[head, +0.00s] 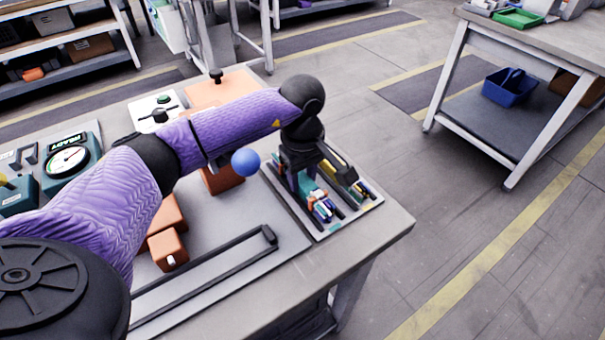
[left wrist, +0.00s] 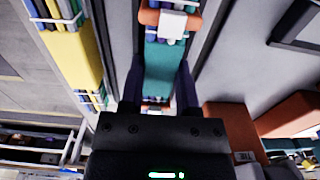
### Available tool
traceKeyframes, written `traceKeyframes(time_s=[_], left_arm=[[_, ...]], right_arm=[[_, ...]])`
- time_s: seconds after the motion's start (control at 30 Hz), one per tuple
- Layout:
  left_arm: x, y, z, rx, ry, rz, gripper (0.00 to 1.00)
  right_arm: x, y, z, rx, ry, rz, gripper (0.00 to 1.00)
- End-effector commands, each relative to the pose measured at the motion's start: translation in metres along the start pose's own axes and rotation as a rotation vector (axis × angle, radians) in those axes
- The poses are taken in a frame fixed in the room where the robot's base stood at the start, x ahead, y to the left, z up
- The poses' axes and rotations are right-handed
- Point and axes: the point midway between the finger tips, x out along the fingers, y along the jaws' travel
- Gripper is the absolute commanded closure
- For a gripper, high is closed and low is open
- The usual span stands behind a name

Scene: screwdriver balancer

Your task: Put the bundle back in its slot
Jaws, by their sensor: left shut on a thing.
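The bundle (head: 321,207), teal with an orange band, is in my left gripper (head: 303,180) at the slotted tray (head: 325,234) on the table's right end. In the left wrist view the bundle (left wrist: 165,68) lies between the two dark fingers of my left gripper (left wrist: 159,85), with its orange band and white tag beyond the fingertips. The fingers are shut on its teal part. I cannot tell whether the bundle rests fully in a slot or is just above it. My right gripper is not in view.
Another bundle, with yellow (left wrist: 72,50), lies beside it across a dark divider. Orange blocks (head: 168,248), a blue ball (head: 245,162) and a long black handle (head: 205,272) are left of the tray. The table's edge is close on the right.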

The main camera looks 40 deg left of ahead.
Motion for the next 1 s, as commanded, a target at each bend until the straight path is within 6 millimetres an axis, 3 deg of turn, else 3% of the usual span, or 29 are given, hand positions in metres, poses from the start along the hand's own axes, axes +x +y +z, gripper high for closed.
traceKeyframes(time_s=[0.1, 0.13, 0.3, 0.57, 0.8, 1.0], left_arm=[[0.0, 0.0, 0.0, 0.0, 0.0, 0.001, 1.0], [0.0, 0.0, 0.0, 0.0, 0.0, 0.001, 0.53], [0.0, 0.0, 0.0, 0.0, 0.0, 0.0, 0.18], [-0.003, 0.0, 0.0, 0.0, 0.0, 0.001, 0.18], [-0.063, 0.001, 0.0, 0.0, 0.002, 0.007, 0.18], [-0.096, 0.001, 0.0, 0.0, 0.001, 0.003, 0.18]], right_arm=[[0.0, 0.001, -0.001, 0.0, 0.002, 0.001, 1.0], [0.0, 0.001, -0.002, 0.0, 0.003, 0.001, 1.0], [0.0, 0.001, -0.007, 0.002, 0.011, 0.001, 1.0], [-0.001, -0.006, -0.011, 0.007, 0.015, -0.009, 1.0], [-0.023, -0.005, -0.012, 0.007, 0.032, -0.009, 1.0], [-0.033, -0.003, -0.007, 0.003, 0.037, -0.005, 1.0]])
